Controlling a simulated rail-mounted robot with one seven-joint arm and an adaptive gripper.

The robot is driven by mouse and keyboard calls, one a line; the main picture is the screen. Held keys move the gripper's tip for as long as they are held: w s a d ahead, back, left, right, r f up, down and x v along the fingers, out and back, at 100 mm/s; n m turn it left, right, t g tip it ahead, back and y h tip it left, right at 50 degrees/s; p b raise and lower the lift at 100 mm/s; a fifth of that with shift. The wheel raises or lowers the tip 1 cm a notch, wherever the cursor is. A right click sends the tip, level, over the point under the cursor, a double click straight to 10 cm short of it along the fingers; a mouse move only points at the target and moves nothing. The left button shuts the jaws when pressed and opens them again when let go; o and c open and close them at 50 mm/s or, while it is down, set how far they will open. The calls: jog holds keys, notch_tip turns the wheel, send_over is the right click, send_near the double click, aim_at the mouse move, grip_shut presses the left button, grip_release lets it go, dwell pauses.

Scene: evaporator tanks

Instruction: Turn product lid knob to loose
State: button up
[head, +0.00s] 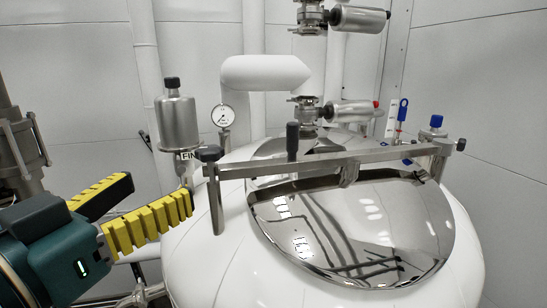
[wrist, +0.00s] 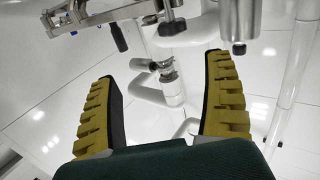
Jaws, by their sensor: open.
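The product lid (head: 350,225) is a mirror-bright dome on the white tank, with a steel crossbar (head: 330,160) over it. A dark knob (head: 209,153) sits on the bar's left end, and another dark knob (head: 461,144) is at its right end. No label shows which one is meant. The near knob also shows in the wrist view (wrist: 172,27), at the top, beyond the fingertips. My gripper (head: 160,190) is open and empty, left of the bar's left end. In the wrist view its yellow fingers (wrist: 163,68) are spread wide with nothing between them.
A steel canister (head: 177,120) with a black cap stands close behind the left knob; it also shows in the wrist view (wrist: 240,20). A pressure gauge (head: 223,115), white pipe (head: 262,74) and black upright handle (head: 292,138) are nearby. The right side holds a blue-capped fitting (head: 436,122).

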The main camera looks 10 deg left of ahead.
aim_at(201, 156)
jog(key=shift+y, duration=0.3)
jog(key=w+p, duration=0.2)
jog(key=w, duration=0.2)
jog(key=w+p, duration=0.1)
jog(key=w, duration=0.4)
jog(key=w+p, duration=0.2)
jog(key=w, duration=0.3)
jog(key=shift+w+d+p, duration=0.25)
jog(key=shift+d+p, duration=0.05)
jog(key=shift+p, duration=0.05)
jog(key=shift+w+f, duration=0.1)
jog(key=shift+w, duration=0.4)
jog(key=c, duration=1.2)
